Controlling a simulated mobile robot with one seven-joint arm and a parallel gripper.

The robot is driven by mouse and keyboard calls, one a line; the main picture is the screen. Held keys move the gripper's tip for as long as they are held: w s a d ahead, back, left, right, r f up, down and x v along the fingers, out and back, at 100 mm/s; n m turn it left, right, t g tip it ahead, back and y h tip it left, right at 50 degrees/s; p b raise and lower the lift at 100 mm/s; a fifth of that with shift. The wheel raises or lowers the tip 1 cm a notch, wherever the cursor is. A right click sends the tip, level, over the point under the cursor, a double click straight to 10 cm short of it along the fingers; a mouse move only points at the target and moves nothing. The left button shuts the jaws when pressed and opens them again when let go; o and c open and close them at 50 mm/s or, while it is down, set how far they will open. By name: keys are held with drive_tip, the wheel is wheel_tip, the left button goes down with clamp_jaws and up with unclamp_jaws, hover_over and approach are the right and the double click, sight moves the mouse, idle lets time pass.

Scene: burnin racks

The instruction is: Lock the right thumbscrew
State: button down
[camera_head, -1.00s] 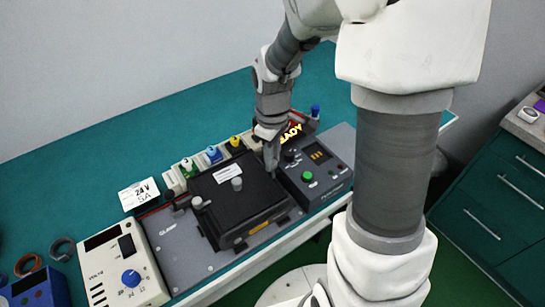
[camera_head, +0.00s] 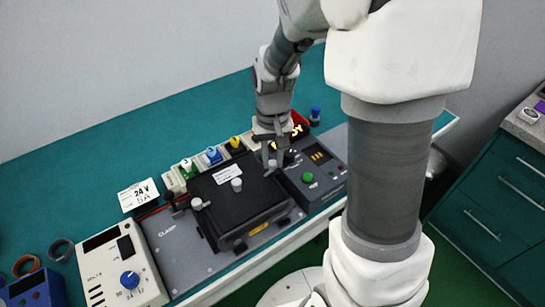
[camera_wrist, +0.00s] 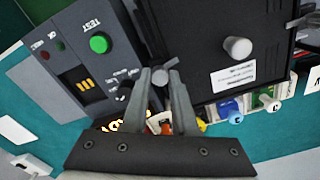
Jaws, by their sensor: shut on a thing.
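The black fixture lid (camera_head: 240,205) lies closed on the grey plate, with a white label and a pale central knob (camera_head: 236,184) that also shows in the wrist view (camera_wrist: 237,48). My gripper (camera_head: 271,168) points down at the lid's far right corner, beside the test box. In the wrist view my gripper (camera_wrist: 161,78) has its two fingertips closed around the small grey right thumbscrew (camera_wrist: 160,73), mostly hidden between them. The left thumbscrew (camera_head: 197,203) is pale, at the lid's left side, with a short arm sticking out.
The grey test box (camera_head: 312,177) with a green button stands close on the right. Several coloured connectors (camera_head: 212,156) line the back of the fixture. A cream power supply (camera_head: 122,268) and a 24V sign (camera_head: 138,195) are at left.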

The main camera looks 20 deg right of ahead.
sight(272, 162)
drive_tip(key=shift+m, duration=1.2)
drive_tip(key=c, duration=0.7)
unclamp_jaws()
wheel_tip(272, 162, up, 18)
drive_tip(key=shift+f+p, duration=0.25)
drive_tip(key=shift+p, duration=0.8)
